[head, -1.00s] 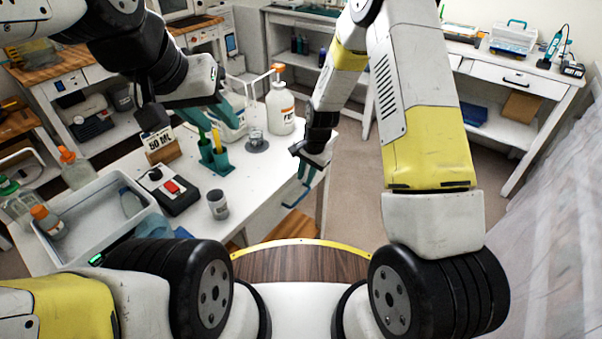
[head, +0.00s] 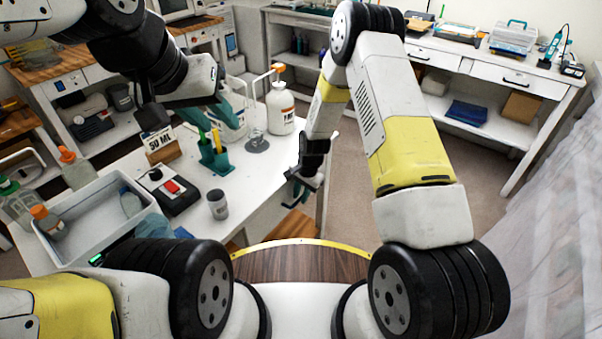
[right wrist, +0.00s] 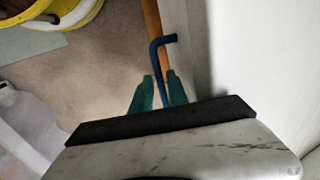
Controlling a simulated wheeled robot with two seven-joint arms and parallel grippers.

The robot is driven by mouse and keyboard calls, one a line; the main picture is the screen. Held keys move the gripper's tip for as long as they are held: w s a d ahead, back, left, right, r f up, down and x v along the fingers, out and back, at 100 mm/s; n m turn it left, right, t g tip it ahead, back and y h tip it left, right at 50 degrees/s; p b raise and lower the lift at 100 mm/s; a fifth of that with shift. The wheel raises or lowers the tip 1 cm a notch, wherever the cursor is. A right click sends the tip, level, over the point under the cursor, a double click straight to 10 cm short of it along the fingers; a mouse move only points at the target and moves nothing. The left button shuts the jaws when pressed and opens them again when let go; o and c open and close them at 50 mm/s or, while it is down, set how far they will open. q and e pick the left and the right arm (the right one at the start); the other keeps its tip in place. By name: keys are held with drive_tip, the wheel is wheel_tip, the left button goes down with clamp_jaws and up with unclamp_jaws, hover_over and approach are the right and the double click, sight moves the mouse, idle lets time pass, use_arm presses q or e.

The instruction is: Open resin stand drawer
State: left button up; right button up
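The white resin stand (head: 262,190) is at the left-centre of the head view, with its drawer front on the side facing me, seen steeply from above. The drawer looks shut. In the right wrist view a blue bar handle (right wrist: 157,62) stands out beside a pale panel (right wrist: 255,60). My right gripper (right wrist: 160,80) has its teal fingers on either side of this handle, with a small gap showing, so it looks open around it. In the head view the right gripper (head: 301,188) is at the stand's edge and hides most of the handle. My left gripper (head: 212,112) hangs over the stand; its fingers are partly hidden.
On the stand are a grey tray (head: 75,250), a black device with a red button (head: 172,188), a grey jar (head: 217,204), a teal pen holder (head: 215,158) and a white pump bottle (head: 280,112). Open floor (head: 345,210) lies to the right.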

drive_tip(key=shift+c, duration=0.4)
clamp_jaws()
idle(0.9)
